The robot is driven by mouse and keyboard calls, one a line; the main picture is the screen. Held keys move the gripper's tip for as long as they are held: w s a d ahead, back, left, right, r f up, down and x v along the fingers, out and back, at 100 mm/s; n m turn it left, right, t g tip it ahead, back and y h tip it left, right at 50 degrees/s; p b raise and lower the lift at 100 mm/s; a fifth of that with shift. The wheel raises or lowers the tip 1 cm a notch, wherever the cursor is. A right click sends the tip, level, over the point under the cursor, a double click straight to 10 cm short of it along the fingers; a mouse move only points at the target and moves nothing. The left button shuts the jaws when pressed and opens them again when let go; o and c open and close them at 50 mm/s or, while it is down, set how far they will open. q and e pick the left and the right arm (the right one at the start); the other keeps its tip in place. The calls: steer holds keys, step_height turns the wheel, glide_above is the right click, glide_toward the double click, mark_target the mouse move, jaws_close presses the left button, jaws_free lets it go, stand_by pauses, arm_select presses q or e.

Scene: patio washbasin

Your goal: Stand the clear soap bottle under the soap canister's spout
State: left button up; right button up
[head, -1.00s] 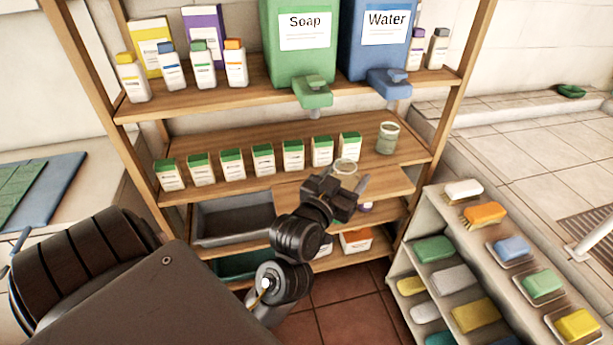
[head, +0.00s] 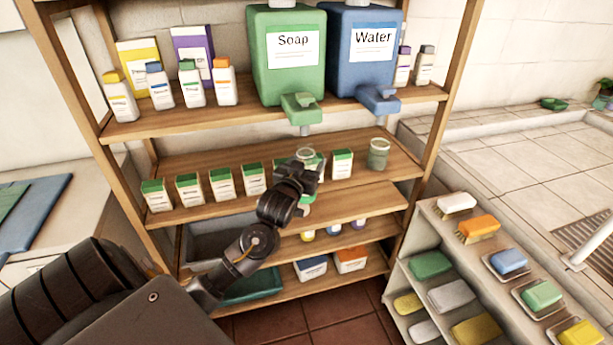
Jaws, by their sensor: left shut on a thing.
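The green soap canister (head: 288,70) stands on the upper shelf, its green spout (head: 301,108) pointing down over the shelf's front edge. My left gripper (head: 303,172) is shut on a clear bottle (head: 306,155). The bottle's round rim shows just above the fingers, below the spout with a gap between. The gripper hides most of the bottle, so I cannot tell whether its base touches the middle shelf (head: 222,166). Another clear, greenish jar (head: 378,155) stands at that shelf's right end. My right gripper is not in view.
A row of green-topped white boxes (head: 222,184) lines the middle shelf, some close behind my gripper. The blue water canister (head: 364,55) stands right of the soap canister. A rack of brushes and soaps (head: 440,235) is at lower right. Bare shelf lies around the right jar.

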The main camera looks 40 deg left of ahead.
arm_select(q)
steer(key=shift+w+a+f, duration=0.45)
steer(key=shift+f, duration=0.25)
steer(key=shift+w+a+f, duration=0.4)
steer(key=shift+f, duration=0.25)
step_height(320, 180, down, 4)
steer(key=shift+w+a+r+p, duration=0.1)
steer(key=shift+w+r+p, duration=0.1)
steer(key=shift+p, duration=0.25)
steer(key=shift+f, duration=0.1)
steer(key=o, duration=1)
steer(key=shift+s, duration=0.1)
steer(key=shift+o, duration=0.2)
